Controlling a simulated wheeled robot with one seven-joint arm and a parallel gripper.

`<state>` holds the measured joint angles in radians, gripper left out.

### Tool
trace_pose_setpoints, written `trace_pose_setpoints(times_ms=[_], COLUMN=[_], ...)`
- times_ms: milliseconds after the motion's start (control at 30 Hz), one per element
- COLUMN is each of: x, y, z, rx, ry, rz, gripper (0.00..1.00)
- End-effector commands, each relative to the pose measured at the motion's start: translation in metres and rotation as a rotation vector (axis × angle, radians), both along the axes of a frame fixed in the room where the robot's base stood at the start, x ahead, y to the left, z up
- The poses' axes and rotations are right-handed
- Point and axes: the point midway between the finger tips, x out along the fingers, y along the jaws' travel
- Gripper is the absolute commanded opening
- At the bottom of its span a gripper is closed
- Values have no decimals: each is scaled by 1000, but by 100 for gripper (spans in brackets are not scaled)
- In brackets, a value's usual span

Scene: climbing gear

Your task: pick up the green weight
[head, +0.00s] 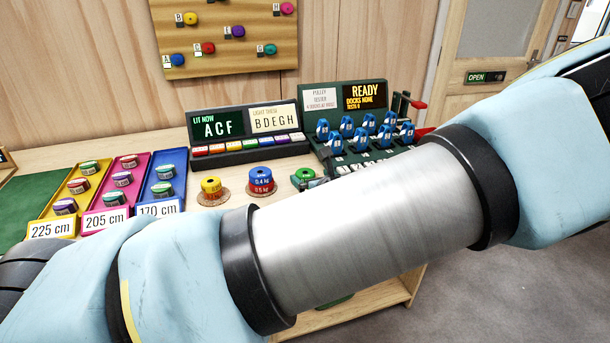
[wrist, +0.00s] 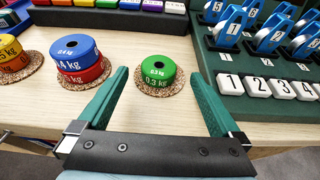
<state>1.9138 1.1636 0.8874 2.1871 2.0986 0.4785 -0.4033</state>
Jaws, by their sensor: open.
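The green weight (wrist: 156,74) is a short disc with a dark centre hole and a "0.3 kg" label. It sits on a round cork coaster (wrist: 178,88) on the table. In the head view the green weight (head: 304,176) shows just above my arm, partly hidden by it. My gripper (wrist: 158,82) is open in the wrist view, with one green finger to the left and one to the right of the weight. I cannot tell whether the fingertips are level with it; neither visibly touches it. In the head view my arm hides the gripper.
A blue weight (wrist: 75,49) stacked on a red weight (wrist: 85,74) stands left of the green one, with a yellow weight (head: 211,186) further left. The green pulley tester (wrist: 265,75) stands close on the right. A row of coloured buttons (head: 240,145) lies behind.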

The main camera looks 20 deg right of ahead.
Motion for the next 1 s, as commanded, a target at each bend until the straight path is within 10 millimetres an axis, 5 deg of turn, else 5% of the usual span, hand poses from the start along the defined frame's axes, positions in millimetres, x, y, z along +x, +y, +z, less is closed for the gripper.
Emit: trace_pose_setpoints(times_ms=[300, 600, 1000], x=[36, 40, 40], y=[-2, -3, -3], z=[-17, -20, -20], rx=[1, 0, 0], ry=[-1, 0, 1], rz=[3, 2, 2], gripper=[100, 100, 55])
